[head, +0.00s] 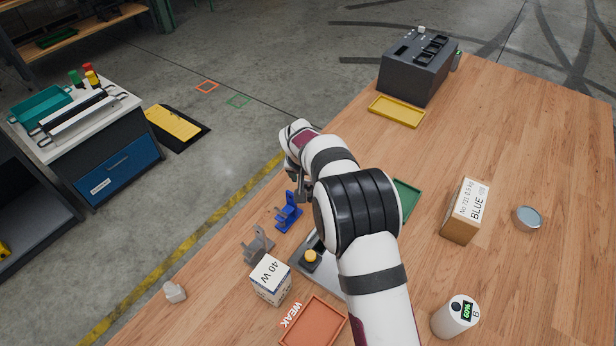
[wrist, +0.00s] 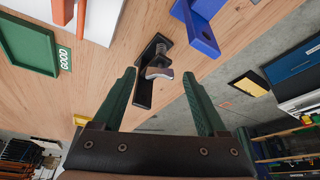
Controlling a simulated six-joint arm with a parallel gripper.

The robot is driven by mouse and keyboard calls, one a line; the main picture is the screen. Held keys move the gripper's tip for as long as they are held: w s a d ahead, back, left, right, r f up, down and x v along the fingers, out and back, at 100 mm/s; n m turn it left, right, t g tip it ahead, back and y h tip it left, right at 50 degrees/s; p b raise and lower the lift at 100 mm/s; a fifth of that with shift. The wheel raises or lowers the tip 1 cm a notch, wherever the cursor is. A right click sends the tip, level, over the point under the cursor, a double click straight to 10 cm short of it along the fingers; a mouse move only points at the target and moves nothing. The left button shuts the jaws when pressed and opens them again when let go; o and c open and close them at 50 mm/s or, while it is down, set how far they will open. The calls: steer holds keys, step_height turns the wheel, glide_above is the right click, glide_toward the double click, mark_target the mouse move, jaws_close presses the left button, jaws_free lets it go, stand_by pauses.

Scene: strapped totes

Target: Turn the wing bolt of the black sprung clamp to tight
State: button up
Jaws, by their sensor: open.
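The black sprung clamp (wrist: 143,92) shows in the wrist view, standing on the wooden bench. Its grey metal wing bolt (wrist: 159,73) sticks out toward my gripper. My gripper (wrist: 158,75) is open, with one green finger to each side of the wing bolt in the picture. Nothing is held, and I see no clear contact; the remaining distance is hard to judge. In the head view my gripper (head: 301,186) is small and partly hidden by my arm, and I cannot make out the black clamp there.
A blue clamp (head: 288,214) stands close by, also in the wrist view (wrist: 203,35). A grey clamp (head: 257,246), a 40 W box (head: 270,281) and an orange WEAK tray (head: 313,325) are nearer. A green GOOD tray (wrist: 28,45) lies left in the wrist view.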

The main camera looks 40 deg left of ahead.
steer(key=v, duration=1.5)
steer(key=shift+s+d+r, duration=0.15)
steer(key=shift+s+r, duration=0.05)
steer(key=shift+r, duration=0.15)
steer(key=s+d+r+m+g, duration=0.1)
steer(key=s+d+m, duration=0.1)
steer(key=d, duration=0.7)
steer(key=s+d+r+m+g+h, duration=0.1)
steer(key=s+d+r+m, duration=0.15)
steer(key=d, duration=0.75)
steer(key=s+d+r+m, duration=0.1)
steer(key=s+d+m, duration=0.15)
steer(key=d, duration=0.65)
steer(key=s+d+f+m+g, duration=0.1)
steer(key=s+d, duration=0.3)
steer(key=s, duration=0.4)
steer(key=s+d+f+m+g+y, duration=0.1)
steer(key=s+d, duration=0.3)
steer(key=s, duration=0.4)
steer(key=shift+f+m, duration=0.8)
steer(key=shift+f, duration=0.05)
steer(key=shift+w, duration=0.1)
steer(key=shift+c, duration=0.3)
